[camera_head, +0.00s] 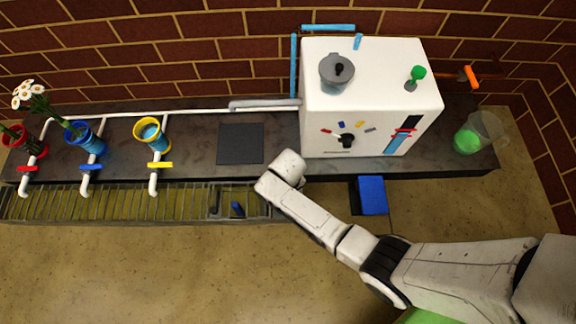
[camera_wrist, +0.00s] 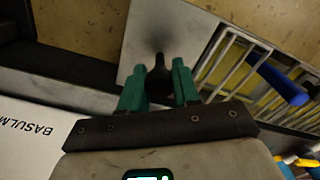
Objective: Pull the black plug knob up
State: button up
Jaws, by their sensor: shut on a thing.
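The black plug knob (camera_wrist: 159,76) stands between the two green fingers of my gripper (camera_wrist: 159,88) in the wrist view. The fingers are shut on it. It is over a pale flat plate (camera_wrist: 190,27) beside a metal grate (camera_wrist: 232,65); whether its base touches the plate is hidden. In the head view my arm reaches to the front edge of the counter at the right end of the grate (camera_head: 110,205), and it hides the knob and my fingertips.
A blue lever (camera_wrist: 285,84) with a dark stem lies close right of the knob, over the grate. A white machine (camera_head: 375,85) stands on the counter (camera_head: 210,165). A blue pedal (camera_head: 373,195) is below it. Red, blue (camera_head: 86,138) and yellow pots (camera_head: 151,134) stand left.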

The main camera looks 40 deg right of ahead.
jog(key=shift+r+p, duration=1)
jog(key=shift+r, duration=0.05)
jog(key=o, duration=0.9)
jog(key=shift+f, duration=0.1)
jog(key=shift+c, duration=0.2)
notch_tip(320, 180, up, 9)
jog(key=p, duration=0.9)
